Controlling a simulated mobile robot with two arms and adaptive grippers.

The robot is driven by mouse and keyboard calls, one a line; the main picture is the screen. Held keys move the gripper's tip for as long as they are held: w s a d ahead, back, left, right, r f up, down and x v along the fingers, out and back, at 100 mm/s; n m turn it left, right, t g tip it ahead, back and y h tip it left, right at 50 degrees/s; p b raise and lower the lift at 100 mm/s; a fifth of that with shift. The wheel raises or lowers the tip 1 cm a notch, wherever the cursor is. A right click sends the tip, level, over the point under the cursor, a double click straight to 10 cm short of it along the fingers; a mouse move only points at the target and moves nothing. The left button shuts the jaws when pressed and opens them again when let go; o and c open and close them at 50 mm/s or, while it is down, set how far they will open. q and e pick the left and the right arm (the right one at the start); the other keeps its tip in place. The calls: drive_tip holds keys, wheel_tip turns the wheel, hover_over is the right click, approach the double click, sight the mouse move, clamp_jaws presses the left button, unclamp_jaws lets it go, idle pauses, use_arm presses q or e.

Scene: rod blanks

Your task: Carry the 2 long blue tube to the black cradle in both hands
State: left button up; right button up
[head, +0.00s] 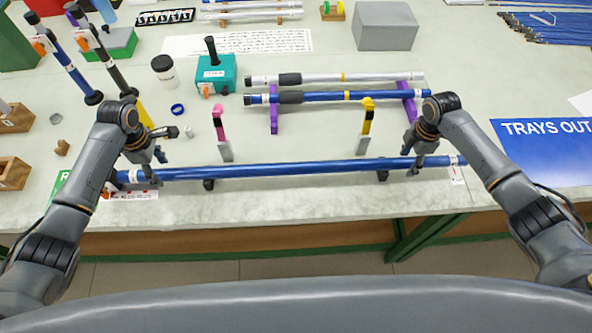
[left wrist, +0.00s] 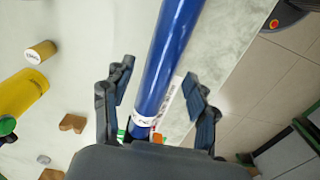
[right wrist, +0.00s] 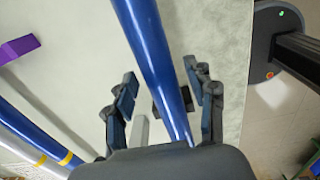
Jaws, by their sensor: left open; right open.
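A long blue tube (head: 270,170) lies across the front of the table, over two small black cradle blocks (head: 208,184) (head: 382,176); I cannot tell whether it touches both. My left gripper (head: 152,168) is open around its left end, with a finger on either side and gaps in the left wrist view (left wrist: 160,95). My right gripper (head: 416,164) is open around its right part; the tube (right wrist: 150,60) passes between the fingers (right wrist: 160,92) there too. Another blue tube (head: 330,97) with a dark sleeve lies on purple supports (head: 274,118) farther back.
A silver tube (head: 375,77) lies behind the second blue tube. Pink-topped (head: 221,130) and yellow-topped (head: 366,130) posts stand just behind the front tube. A teal box (head: 216,75) and grey block (head: 385,25) stand farther back. The table's front edge is close to the tube.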

drive_tip(key=shift+r, duration=0.2)
use_arm(q)
wheel_tip(320, 180, up, 10)
drive_tip(key=shift+r, duration=0.15)
use_arm(e)
wheel_tip(320, 180, up, 12)
drive_tip(key=shift+f, duration=0.2)
idle(0.4)
